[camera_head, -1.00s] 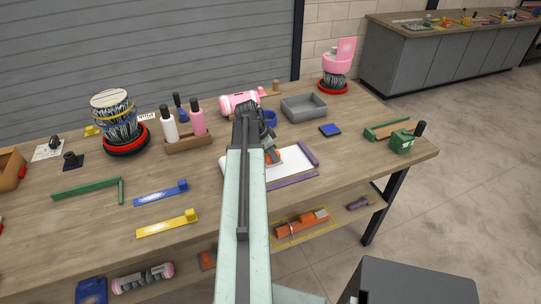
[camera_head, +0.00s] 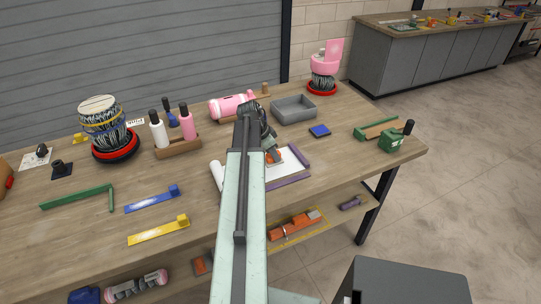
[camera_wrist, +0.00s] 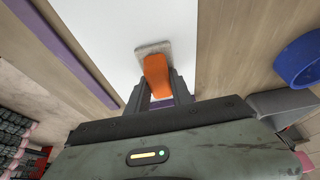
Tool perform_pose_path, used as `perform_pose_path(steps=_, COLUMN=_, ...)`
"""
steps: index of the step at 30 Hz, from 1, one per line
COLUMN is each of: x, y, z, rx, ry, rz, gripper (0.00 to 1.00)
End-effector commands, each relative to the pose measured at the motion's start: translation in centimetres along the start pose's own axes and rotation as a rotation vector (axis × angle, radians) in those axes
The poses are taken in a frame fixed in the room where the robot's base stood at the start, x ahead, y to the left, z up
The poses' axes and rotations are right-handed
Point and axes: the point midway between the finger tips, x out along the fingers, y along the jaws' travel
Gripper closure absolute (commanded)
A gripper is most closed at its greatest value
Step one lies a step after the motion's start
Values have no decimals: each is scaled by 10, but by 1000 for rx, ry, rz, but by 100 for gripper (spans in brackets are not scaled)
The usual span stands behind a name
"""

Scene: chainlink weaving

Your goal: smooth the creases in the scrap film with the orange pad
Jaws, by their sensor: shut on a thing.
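My gripper (camera_wrist: 158,98) is shut on the orange pad (camera_wrist: 156,72), an orange handle on a pale flat base. In the wrist view the pad is over the white scrap film (camera_wrist: 100,28); I cannot tell whether its base touches the film. In the head view the pad (camera_head: 274,156) shows at the tip of my arm. The film (camera_head: 287,166) lies flat on the table with purple strips (camera_head: 298,156) along its right and front edges. My arm hides part of its left side. No creases can be made out.
A bottle rack (camera_head: 177,146) stands to the left. A green tool (camera_head: 392,142) lies near the right edge. A blue ring (camera_wrist: 298,60) is close by in the wrist view.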

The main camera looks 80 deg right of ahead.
Motion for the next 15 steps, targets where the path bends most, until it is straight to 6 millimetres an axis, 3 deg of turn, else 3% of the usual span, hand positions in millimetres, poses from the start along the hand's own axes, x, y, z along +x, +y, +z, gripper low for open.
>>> perform_pose_path(steps=8, x=0, y=1, z=-3, rx=2, ry=2, rz=1, gripper=100)
perform_pose_path(steps=15, x=-23, y=1, z=-12, rx=1, ry=2, rz=1, gripper=100)
